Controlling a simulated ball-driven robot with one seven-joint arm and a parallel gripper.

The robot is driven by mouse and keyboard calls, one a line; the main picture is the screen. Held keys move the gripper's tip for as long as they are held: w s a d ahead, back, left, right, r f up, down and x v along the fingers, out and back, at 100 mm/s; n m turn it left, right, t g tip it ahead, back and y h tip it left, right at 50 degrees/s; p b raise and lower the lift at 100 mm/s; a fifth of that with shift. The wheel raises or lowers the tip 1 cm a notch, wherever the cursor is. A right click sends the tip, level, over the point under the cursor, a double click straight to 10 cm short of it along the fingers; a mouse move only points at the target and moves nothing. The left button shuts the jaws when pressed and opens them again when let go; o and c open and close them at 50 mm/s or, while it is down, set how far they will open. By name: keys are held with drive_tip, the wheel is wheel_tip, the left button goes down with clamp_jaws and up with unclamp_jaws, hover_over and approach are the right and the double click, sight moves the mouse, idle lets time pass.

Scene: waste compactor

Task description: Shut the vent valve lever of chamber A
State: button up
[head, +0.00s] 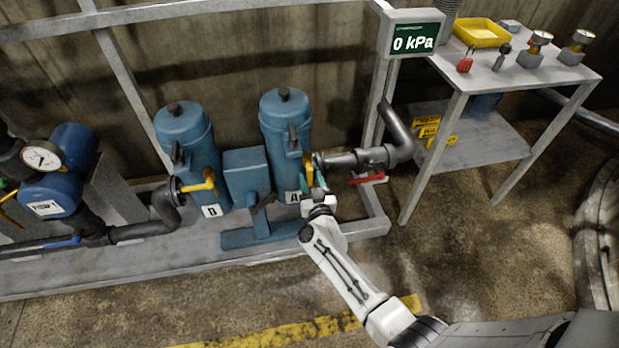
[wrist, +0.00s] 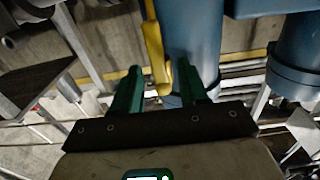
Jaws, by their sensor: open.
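Chamber A (head: 284,135) is a blue upright canister with an "A" label at its base. Its yellow vent valve lever (head: 309,168) hangs down on its right side, partly hidden by my gripper. My gripper (head: 313,180) is open beside it, its green fingers around the lever's lower part. In the wrist view, the yellow lever (wrist: 153,45) runs down from the top edge, and its lower end appears between the fingers of my gripper (wrist: 160,78). I cannot tell whether either finger touches it. The blue canister (wrist: 195,40) is just behind.
A grey pipe (head: 350,160) with a red handle (head: 368,178) runs right of chamber A. A display (head: 413,39) reads 0 kPa. A metal table (head: 510,75) stands right.

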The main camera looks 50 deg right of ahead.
drive_tip(key=shift+b+x, duration=0.3)
drive_tip(key=shift+x, duration=1.05)
drive_tip(key=shift+c, duration=0.2)
clamp_jaws()
